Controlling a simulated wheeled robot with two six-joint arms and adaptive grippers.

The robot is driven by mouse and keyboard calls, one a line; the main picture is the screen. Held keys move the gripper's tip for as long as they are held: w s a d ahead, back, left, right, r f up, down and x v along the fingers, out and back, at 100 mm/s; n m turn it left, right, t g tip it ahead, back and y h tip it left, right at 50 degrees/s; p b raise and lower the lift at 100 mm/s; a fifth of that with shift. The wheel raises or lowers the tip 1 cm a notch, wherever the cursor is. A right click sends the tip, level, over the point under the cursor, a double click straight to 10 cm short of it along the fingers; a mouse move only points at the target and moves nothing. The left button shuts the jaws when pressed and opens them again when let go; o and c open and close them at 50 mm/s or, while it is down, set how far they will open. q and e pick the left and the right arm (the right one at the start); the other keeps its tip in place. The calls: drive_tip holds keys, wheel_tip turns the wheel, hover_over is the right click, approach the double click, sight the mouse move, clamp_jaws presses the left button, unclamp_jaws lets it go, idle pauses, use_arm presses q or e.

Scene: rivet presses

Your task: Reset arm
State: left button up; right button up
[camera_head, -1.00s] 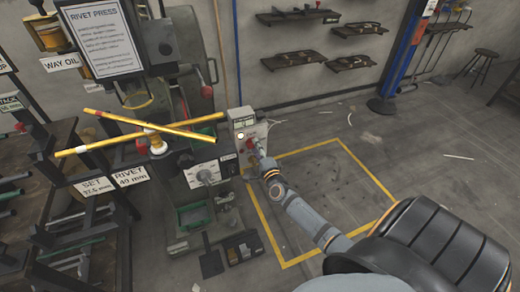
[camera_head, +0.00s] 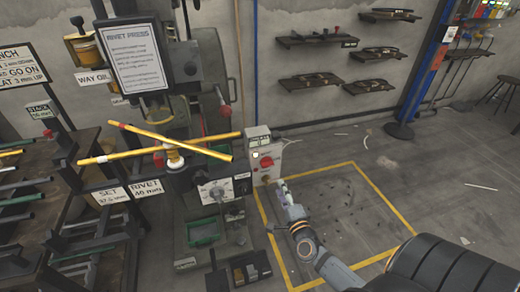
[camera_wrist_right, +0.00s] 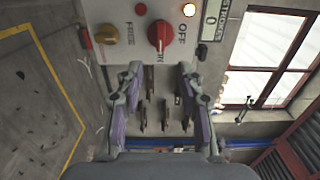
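My right arm reaches in from the bottom right of the head view. Its gripper (camera_head: 282,188) is just below and right of a pale control box (camera_head: 258,143), apart from it. In the right wrist view the two fingers of the gripper (camera_wrist_right: 160,98) are spread open with nothing between them. Beyond them is the box face with a red knob (camera_wrist_right: 160,34), labelled OFF on one side, a brass-coloured knob (camera_wrist_right: 107,34) and a lit lamp (camera_wrist_right: 189,9). The red knob also shows in the head view (camera_head: 266,162). My left gripper is in neither view.
The rivet press (camera_head: 190,60) stands left of the box, with yellow rods (camera_head: 165,147) crossed in front of it. A rack (camera_head: 70,240) is at the lower left. Yellow lines (camera_head: 385,200) mark a mostly clear floor area on the right. Wall shelves (camera_head: 317,38) are behind.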

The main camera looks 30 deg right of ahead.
drive_tip(key=s+a+f+n+g+y+p, duration=0.1)
drive_tip(key=s+f+n+g+p, duration=0.4)
drive_tip(key=f, duration=0.6)
drive_tip(key=s+a+f+n+g+y+p, duration=0.25)
drive_tip(key=s+f+n, duration=0.5)
drive_tip(key=f, duration=0.45)
drive_tip(key=s+a+f+n+g+p, duration=0.1)
drive_tip(key=s+f+n+g, duration=0.2)
drive_tip(key=s, duration=0.5)
drive_tip(key=s+a+f+n+g+p, duration=0.1)
drive_tip(key=s+f+n+g+p, duration=0.1)
drive_tip(key=s, duration=0.7)
drive_tip(key=s+a+f+n+g+p, duration=0.1)
drive_tip(key=s+f+n+g, duration=0.2)
drive_tip(key=s, duration=0.5)
wheel_tip(320, 180, down, 2)
drive_tip(key=shift+s+a+n+g, duration=0.15)
drive_tip(key=shift+n+g, duration=0.2)
drive_tip(key=shift+g, duration=0.1)
